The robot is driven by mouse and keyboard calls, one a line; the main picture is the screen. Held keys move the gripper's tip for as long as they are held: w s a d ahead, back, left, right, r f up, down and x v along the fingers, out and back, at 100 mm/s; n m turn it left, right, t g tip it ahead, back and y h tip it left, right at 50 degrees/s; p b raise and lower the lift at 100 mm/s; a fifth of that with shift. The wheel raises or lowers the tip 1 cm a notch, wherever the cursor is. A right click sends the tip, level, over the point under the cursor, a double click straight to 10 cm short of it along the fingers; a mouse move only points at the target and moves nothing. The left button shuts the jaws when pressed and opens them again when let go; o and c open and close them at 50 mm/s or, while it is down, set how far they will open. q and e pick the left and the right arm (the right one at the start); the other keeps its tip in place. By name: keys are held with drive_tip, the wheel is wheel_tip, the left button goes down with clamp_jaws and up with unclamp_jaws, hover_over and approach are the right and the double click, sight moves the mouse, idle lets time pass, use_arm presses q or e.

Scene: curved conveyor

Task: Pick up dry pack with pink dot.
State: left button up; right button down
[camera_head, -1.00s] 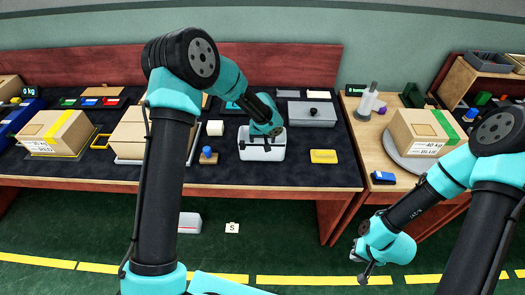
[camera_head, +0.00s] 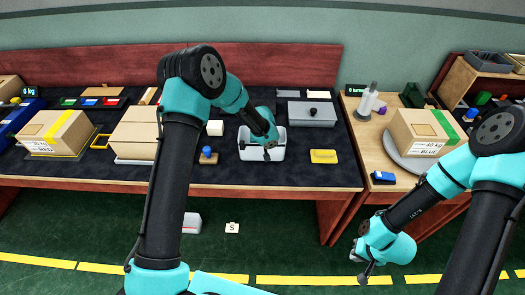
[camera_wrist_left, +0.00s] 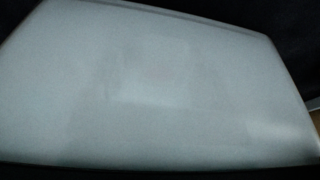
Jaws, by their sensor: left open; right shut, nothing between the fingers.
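A white open bin (camera_head: 247,153) stands on the dark bench mat, right of the bench's middle. My left gripper (camera_head: 268,153) hangs over it, pointing down, with open jaws; I cannot tell whether it touches the bin. In the left wrist view a plain pale grey surface (camera_wrist_left: 150,95) fills most of the picture, with dark edges around it. No dry pack with a pink dot can be made out; the arm hides part of the bin's inside. My right gripper (camera_head: 366,275) is shut and empty, low above the green floor at the right.
Left of the bin are a blue knob on a wooden block (camera_head: 208,155) and a white block (camera_head: 215,128). Cardboard boxes (camera_head: 136,133) stand farther left. The front right of the mat is clear.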

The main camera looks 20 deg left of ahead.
use_arm(q)
drive_tip(key=shift+c, duration=0.3)
drive_tip(key=c, duration=0.9)
